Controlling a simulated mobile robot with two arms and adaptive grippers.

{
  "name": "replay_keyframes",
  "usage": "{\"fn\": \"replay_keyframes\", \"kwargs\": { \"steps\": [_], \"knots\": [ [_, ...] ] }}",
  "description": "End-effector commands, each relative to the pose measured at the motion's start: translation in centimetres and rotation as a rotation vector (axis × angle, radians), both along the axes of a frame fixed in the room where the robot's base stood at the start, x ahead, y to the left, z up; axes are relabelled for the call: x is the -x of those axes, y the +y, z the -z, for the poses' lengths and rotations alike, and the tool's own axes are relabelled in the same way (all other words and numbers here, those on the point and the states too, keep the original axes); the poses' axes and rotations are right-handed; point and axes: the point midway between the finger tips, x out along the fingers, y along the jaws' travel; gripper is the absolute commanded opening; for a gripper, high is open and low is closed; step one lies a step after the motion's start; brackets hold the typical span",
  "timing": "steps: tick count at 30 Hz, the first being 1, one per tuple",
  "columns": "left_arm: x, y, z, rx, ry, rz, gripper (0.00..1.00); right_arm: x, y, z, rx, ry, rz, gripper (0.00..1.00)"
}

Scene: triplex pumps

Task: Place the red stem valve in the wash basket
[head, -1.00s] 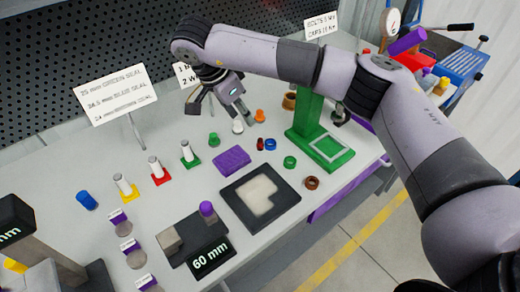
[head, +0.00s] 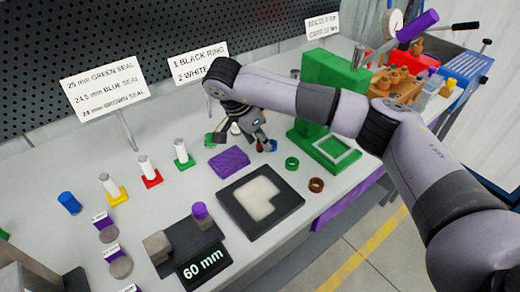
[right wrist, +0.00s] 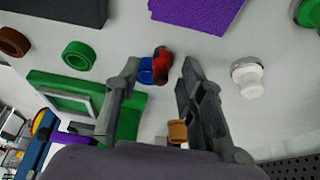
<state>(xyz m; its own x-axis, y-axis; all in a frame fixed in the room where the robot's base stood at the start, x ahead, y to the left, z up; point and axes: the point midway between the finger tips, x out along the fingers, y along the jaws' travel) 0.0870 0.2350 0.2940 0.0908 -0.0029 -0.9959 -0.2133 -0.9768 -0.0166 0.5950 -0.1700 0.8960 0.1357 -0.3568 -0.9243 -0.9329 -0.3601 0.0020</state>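The small red stem valve (head: 259,146), dark at one end, is on the grey bench just beside a small blue part (head: 273,145). In the right wrist view the red valve (right wrist: 163,62) shows between and just beyond my open fingertips, with the blue part (right wrist: 146,72) next to it. My right gripper (head: 262,141) is low over the bench at the valve, and its fingers (right wrist: 162,70) hold nothing. I cannot tell whether a finger touches the valve. My left gripper is not in view. I cannot identify the wash basket for certain; a blue basin (head: 465,62) stands at the far right.
A purple pad (head: 229,161), a green ring (head: 292,163) and a brown ring (head: 316,185) lie close by. A green stand (head: 328,90) rises behind on the right. A white part (right wrist: 248,78) and an orange part (right wrist: 177,131) are near the gripper.

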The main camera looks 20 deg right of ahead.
Motion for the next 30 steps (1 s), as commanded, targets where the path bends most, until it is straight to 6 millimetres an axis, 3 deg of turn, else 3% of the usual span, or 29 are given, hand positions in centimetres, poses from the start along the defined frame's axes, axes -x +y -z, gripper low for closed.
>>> {"fn": "replay_keyframes", "kwargs": {
  "steps": [5, 21, 30],
  "knots": [
    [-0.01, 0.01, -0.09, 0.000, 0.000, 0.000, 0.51, -0.04, 0.00, -0.16, -0.001, -0.002, 0.000, 0.36],
    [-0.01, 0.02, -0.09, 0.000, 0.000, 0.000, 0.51, -0.04, 0.03, -0.17, -0.001, -0.002, 0.000, 0.00],
    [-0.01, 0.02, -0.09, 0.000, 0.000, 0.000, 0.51, -0.04, 0.03, -0.18, -0.001, -0.002, 0.000, 0.00]
  ]
}}
